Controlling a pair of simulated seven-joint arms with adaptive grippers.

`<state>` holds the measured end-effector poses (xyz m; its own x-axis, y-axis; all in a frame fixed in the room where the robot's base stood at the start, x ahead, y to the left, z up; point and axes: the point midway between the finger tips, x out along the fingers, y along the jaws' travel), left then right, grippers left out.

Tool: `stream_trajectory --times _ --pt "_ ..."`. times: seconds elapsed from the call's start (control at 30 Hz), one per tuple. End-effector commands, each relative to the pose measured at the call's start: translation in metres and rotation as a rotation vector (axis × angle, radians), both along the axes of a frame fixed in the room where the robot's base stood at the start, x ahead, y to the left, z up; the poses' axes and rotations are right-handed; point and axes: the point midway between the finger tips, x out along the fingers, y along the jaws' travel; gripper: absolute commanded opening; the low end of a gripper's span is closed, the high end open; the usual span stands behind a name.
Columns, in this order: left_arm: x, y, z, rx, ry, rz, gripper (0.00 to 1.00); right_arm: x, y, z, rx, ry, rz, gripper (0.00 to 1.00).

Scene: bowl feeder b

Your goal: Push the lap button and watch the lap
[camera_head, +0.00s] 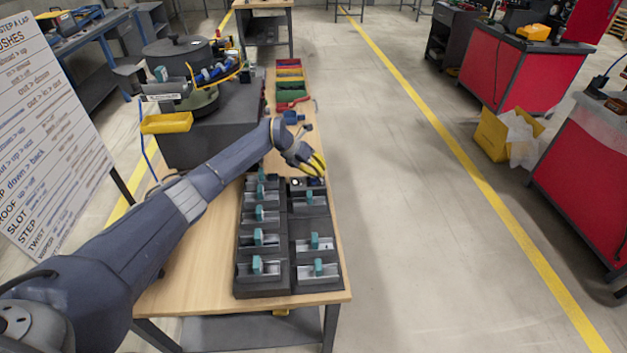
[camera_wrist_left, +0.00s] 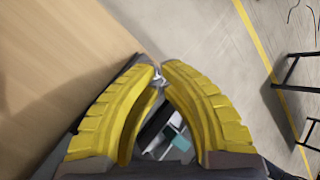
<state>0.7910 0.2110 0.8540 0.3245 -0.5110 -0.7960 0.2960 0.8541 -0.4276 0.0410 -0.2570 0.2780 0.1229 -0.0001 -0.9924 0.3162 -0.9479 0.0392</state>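My left gripper (camera_head: 322,172) reaches over the far end of the right-hand row of dark fixture blocks (camera_head: 318,228) on the wooden table. Its yellow fingers hide part of the farthest block. In the left wrist view the fingertips (camera_wrist_left: 160,68) come almost together, with a small shiny piece showing between or behind them. No object is visibly held. A dark block with teal and silver parts (camera_wrist_left: 170,135) shows between the fingers. I cannot make out the lap button clearly; the gripper may hide it. My right gripper is not in view.
A grey bowl feeder (camera_head: 180,65) with a yellow tray (camera_head: 166,123) stands at the left. Coloured bins (camera_head: 290,80) lie at the table's far end. A white board with writing (camera_head: 45,130) stands at the left. The floor right of the table is clear.

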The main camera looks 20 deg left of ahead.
Motion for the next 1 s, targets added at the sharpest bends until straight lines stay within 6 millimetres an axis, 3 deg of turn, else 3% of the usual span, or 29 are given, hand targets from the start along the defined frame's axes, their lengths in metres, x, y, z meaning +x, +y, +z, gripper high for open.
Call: stream_trajectory --times 1.0 --pt "-0.0001 -0.0002 -0.0094 -0.001 0.001 0.000 0.00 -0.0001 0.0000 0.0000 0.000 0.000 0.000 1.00"
